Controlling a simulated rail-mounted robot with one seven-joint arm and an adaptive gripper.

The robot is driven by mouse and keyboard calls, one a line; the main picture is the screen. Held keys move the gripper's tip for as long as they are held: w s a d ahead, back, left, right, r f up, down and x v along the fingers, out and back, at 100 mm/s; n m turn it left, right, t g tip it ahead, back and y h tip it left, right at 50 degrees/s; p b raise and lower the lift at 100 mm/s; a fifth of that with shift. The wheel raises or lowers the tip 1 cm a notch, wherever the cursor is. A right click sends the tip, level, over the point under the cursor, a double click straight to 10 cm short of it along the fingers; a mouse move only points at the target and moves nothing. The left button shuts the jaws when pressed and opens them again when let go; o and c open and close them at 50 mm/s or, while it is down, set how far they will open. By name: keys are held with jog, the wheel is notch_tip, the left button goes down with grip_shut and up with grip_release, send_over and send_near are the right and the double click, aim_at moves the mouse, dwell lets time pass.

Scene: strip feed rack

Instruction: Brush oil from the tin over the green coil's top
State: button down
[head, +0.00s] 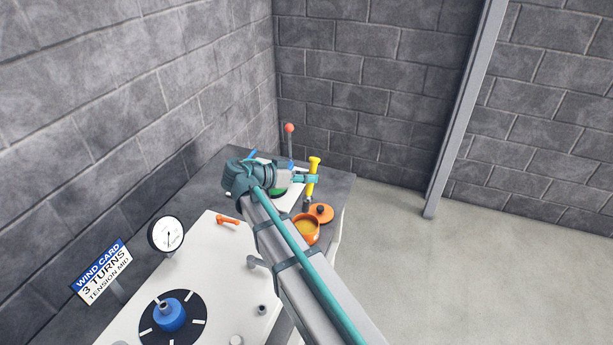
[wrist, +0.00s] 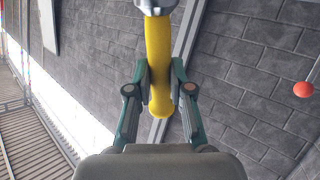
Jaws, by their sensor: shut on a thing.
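My gripper (head: 304,179) is shut on the yellow handle of the brush (head: 314,164). The brush is held roughly upright, with its grey lower end down near the tin's lid. In the wrist view my gripper (wrist: 160,78) has a finger on each side of the yellow brush handle (wrist: 158,50). The orange tin (head: 306,240) stands open just below and in front of the gripper, with yellow oil inside. The green coil (head: 279,191) shows only as a small patch beneath my wrist; most of it is hidden by my arm.
An orange lid with a dark knob (head: 321,212) lies beside the tin. A red-ball lever (head: 289,128) stands behind the gripper. A dial gauge (head: 166,234), a blue hub on a black disc (head: 170,315) and an orange handle (head: 228,220) are at the left.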

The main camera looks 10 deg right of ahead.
aim_at(307, 186)
jog(key=shift+f+b, duration=0.35)
jog(key=shift+f, duration=1.55)
notch_tip(307, 186, down, 5)
jog(key=b, duration=0.4)
jog(key=shift+r, duration=0.1)
jog(key=shift+r, duration=0.1)
jog(key=shift+r+p, duration=0.6)
jog(key=shift+r, duration=2.7)
